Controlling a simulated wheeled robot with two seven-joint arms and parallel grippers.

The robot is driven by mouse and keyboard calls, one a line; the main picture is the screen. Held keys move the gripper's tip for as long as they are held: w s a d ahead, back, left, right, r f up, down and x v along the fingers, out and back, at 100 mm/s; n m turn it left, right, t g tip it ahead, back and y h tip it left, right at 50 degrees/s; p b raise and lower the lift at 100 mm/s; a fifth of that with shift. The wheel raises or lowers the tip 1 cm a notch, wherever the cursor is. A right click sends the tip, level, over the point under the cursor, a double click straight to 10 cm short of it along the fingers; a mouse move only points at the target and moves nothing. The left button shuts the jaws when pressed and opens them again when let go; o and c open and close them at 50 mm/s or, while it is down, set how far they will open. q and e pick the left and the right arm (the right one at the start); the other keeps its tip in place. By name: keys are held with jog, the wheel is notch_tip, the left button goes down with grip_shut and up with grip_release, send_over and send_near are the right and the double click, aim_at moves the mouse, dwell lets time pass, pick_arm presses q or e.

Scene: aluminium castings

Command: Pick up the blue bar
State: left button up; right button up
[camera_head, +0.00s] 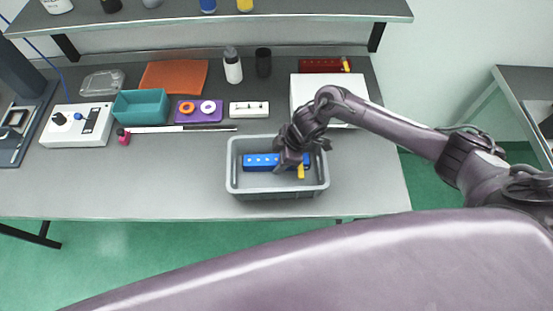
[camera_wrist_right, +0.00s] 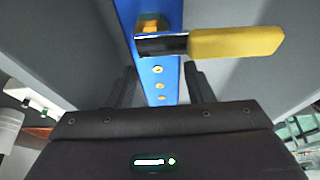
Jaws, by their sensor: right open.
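The blue bar (camera_head: 261,162) lies lengthwise in a grey bin (camera_head: 278,190) at the front middle of the bench. A yellow handle (camera_head: 301,171) shows at its right part. My right gripper (camera_head: 290,163) is over the bar, inside the bin's outline. In the right wrist view the blue bar (camera_wrist_right: 160,85) runs between the two dark fingers (camera_wrist_right: 160,84), which are apart on either side of it. The yellow handle (camera_wrist_right: 236,42) sticks out to the right there. The gripper hides part of the bar in the head view. My left gripper is not in view.
A white bottle (camera_head: 232,68) and black cup (camera_head: 263,62) stand behind. The bench left of the bin is clear at the front.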

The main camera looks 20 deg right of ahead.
jog(key=c, duration=0.7)
jog(key=shift+c, duration=0.9)
jog(key=shift+r, duration=0.1)
notch_tip(320, 180, up, 20)
jog(key=b, duration=0.1)
